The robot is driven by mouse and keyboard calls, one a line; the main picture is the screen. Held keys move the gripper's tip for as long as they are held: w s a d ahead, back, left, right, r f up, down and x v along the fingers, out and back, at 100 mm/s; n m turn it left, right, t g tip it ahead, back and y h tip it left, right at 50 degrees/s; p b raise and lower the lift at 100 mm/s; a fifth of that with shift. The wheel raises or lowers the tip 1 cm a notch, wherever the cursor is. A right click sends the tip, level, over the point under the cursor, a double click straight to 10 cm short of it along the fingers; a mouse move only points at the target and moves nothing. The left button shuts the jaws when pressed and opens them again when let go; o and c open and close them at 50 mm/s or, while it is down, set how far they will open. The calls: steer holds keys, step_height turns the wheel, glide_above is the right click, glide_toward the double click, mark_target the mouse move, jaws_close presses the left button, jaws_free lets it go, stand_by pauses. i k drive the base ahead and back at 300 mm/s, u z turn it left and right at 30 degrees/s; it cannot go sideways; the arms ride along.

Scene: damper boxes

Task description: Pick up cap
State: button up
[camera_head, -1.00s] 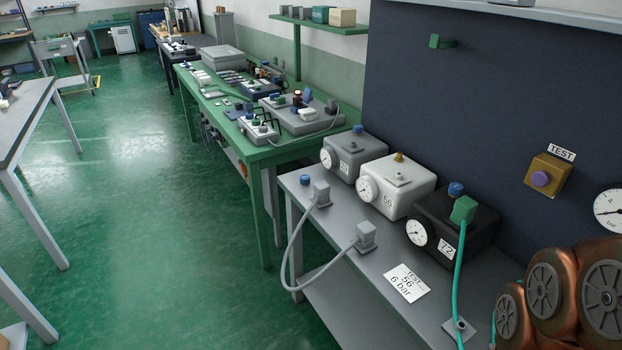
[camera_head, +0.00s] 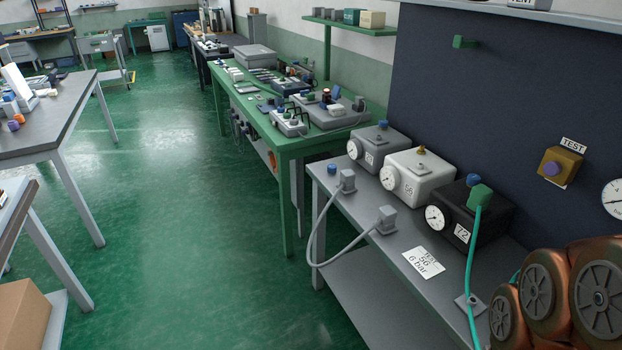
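A small blue cap (camera_head: 332,169) lies on the grey bench (camera_head: 345,265) at its far left corner, beside a grey plug on a hose (camera_head: 347,181). A blue cap (camera_head: 382,125) sits on top of the grey box (camera_head: 375,149), and another blue cap (camera_head: 473,180) on the black box (camera_head: 494,217). The white box (camera_head: 427,178) marked 56 stands between them with a brass fitting on top. A green connector with a green hose (camera_head: 481,198) is on the black box. My gripper is not in view; copper-coloured arm joints fill the lower right corner.
A card (camera_head: 423,261) reading TEST 56, 6 bar lies on the bench. A second grey plug (camera_head: 386,219) stands near it. A green table (camera_head: 287,142) with parts adjoins behind. A yellow box with a purple button (camera_head: 557,166) is on the dark panel. Floor to the left is open.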

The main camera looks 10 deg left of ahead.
mark_target(332, 168)
steer(key=u, duration=0.45)
steer(key=k, duration=0.95)
steer(key=u, duration=0.2)
steer(key=i, duration=1.55)
steer(key=u, duration=0.35)
steer(key=i, duration=1.2)
steer(key=u, duration=0.4)
